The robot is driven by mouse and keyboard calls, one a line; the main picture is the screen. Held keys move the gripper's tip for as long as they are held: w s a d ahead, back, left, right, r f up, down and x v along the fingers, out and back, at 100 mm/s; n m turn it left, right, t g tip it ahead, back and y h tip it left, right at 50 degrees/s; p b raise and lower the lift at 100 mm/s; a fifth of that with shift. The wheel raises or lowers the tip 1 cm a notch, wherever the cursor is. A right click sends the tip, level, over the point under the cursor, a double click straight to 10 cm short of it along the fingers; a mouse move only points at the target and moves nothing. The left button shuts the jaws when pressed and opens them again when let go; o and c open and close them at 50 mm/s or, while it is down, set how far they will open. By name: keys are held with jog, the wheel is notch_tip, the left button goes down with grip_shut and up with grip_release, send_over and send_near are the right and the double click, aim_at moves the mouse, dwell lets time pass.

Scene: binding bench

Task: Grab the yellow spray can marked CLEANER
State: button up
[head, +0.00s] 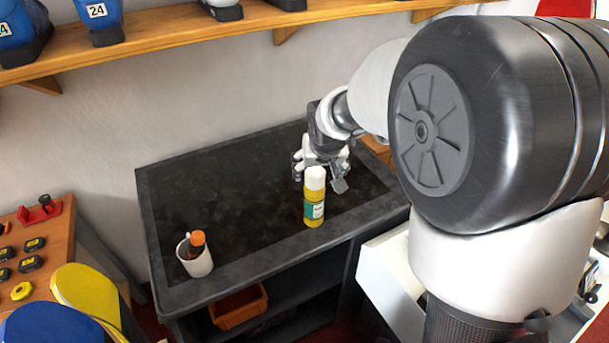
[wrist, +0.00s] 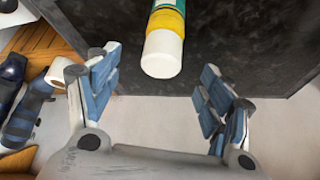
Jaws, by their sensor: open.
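The yellow spray can (head: 315,208) has a white cap and a green label, too small to read. It stands upright on the dark bench top (head: 235,185), right of its middle. My gripper (head: 325,178) is behind the can in the head view, low over the bench. In the wrist view, my gripper (wrist: 160,100) is open with blue-padded fingers spread apart. The can's white cap (wrist: 162,55) shows centred just ahead of the gap between the fingertips. Nothing is held. The can's lower part is cut off in the wrist view.
A white cup (head: 195,258) with an orange-topped item stands at the bench's front left. An orange bin (head: 238,306) sits on the shelf below. A wooden shelf (head: 190,39) with shoes runs along the wall. The bench between cup and can is clear.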

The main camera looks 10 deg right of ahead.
aim_at(317, 174)
jog(key=b+x, duration=0.1)
jog(key=x, duration=0.5)
jog(key=shift+w+f, duration=0.15)
jog(key=shift+f, duration=0.2)
jog(key=b+x, duration=0.2)
jog(key=x, duration=0.3)
jog(key=shift+a+f, duration=0.15)
jog(key=shift+c, duration=0.4)
grip_shut()
